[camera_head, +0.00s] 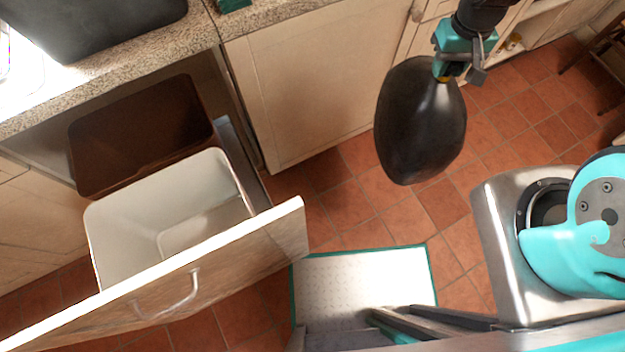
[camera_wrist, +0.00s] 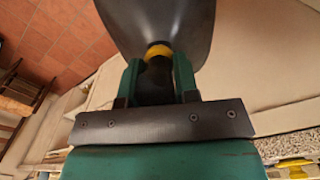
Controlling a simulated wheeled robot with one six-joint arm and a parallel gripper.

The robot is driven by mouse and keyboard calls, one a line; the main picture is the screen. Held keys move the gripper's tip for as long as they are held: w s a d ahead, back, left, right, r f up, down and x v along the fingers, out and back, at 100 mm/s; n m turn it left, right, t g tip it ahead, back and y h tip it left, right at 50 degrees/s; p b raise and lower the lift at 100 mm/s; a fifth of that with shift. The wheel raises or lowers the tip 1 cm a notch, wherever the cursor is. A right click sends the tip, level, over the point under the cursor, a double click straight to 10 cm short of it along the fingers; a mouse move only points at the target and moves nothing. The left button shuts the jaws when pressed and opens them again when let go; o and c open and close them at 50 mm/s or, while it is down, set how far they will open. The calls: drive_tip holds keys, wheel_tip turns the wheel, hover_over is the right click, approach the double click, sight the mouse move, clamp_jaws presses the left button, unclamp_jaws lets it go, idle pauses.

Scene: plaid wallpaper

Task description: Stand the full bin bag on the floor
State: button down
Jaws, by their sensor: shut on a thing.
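The full bin bag (camera_head: 421,122) is black and rounded, with a yellow tie at its neck. It hangs below my gripper (camera_head: 462,66), in front of the cabinet doors and over the tiled floor (camera_head: 440,208). In the wrist view my gripper (camera_wrist: 158,80) is shut on the gathered neck, just behind the yellow tie, and the bag (camera_wrist: 160,22) spreads out beyond it. I cannot tell exactly how high the bag's bottom is above the tiles.
A pulled-out drawer (camera_head: 205,270) at the left holds an empty white bin (camera_head: 120,222) and a brown bin (camera_head: 140,135). A dark wooden chair (camera_head: 605,55) stands at the far right. Tiles around the bag are bare.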

drive_tip(key=shift+m, duration=0.7)
drive_tip(key=a+f+b, duration=0.3)
drive_tip(key=f+b, duration=0.1)
drive_tip(key=b, duration=0.1)
drive_tip(key=w+a+f+b, duration=0.1)
drive_tip(key=a+f+b, duration=0.2)
drive_tip(key=f+b, duration=0.1)
drive_tip(key=a+f+b, duration=0.3)
drive_tip(key=f+b, duration=0.1)
drive_tip(key=b, duration=0.3)
drive_tip(key=shift+w+a+f, duration=0.15)
drive_tip(key=shift+w+f, duration=0.15)
drive_tip(key=s+a+f+m+b, duration=0.3)
drive_tip(key=a+f+b, duration=0.9)
drive_tip(key=f+b, duration=0.8)
wheel_tip(320, 180, down, 18)
drive_tip(key=s+b, duration=0.1)
drive_tip(key=b, duration=1.3)
drive_tip(key=shift+a+b, duration=0.4)
drive_tip(key=shift+a, duration=0.05)
drive_tip(key=c, duration=1.3)
unclamp_jaws()
drive_tip(key=shift+f, duration=0.1)
drive_tip(key=o, duration=0.4)
drive_tip(key=shift+o, duration=0.2)
